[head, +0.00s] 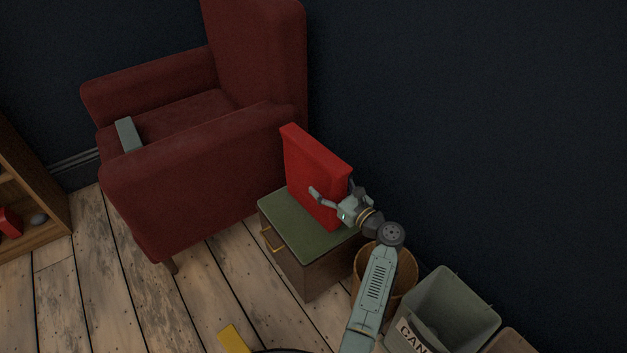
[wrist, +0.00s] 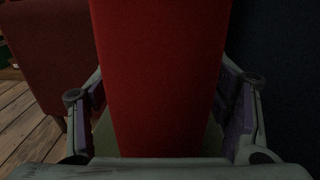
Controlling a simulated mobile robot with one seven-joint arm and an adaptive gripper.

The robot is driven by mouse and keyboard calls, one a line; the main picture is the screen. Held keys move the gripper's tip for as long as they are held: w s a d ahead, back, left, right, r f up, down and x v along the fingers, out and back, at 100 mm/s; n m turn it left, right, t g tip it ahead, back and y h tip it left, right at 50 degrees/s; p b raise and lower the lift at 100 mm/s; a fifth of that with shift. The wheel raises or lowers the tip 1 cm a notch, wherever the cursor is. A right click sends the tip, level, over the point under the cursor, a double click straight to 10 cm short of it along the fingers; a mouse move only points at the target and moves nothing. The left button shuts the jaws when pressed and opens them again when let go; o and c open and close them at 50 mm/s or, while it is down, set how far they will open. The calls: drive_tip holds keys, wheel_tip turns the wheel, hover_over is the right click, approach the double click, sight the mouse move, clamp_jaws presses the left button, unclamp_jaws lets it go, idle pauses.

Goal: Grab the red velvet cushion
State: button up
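The red velvet cushion (head: 314,172) stands upright on a small cabinet with a green top (head: 293,224), beside the dark red armchair. In the wrist view the red cushion (wrist: 160,75) fills the middle, between the two fingers. My gripper (head: 333,198) is at the cushion's right end, with one finger along its front face and the other behind it. In the wrist view my gripper (wrist: 160,110) is open around the cushion, with a narrow gap showing beside it at the lower left and lower right. The fingertips' far ends are hard to see.
The dark red armchair (head: 190,185) stands left of the cabinet, with a grey-green block (head: 127,134) on it. A wicker basket (head: 402,275) and a grey bin (head: 455,305) are at the right. A dark wall is behind. Wooden floor (head: 110,275) is free at the front left.

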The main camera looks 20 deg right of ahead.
drive_tip(key=c, duration=1.2)
drive_tip(key=shift+c, duration=0.4)
drive_tip(key=shift+r, duration=0.15)
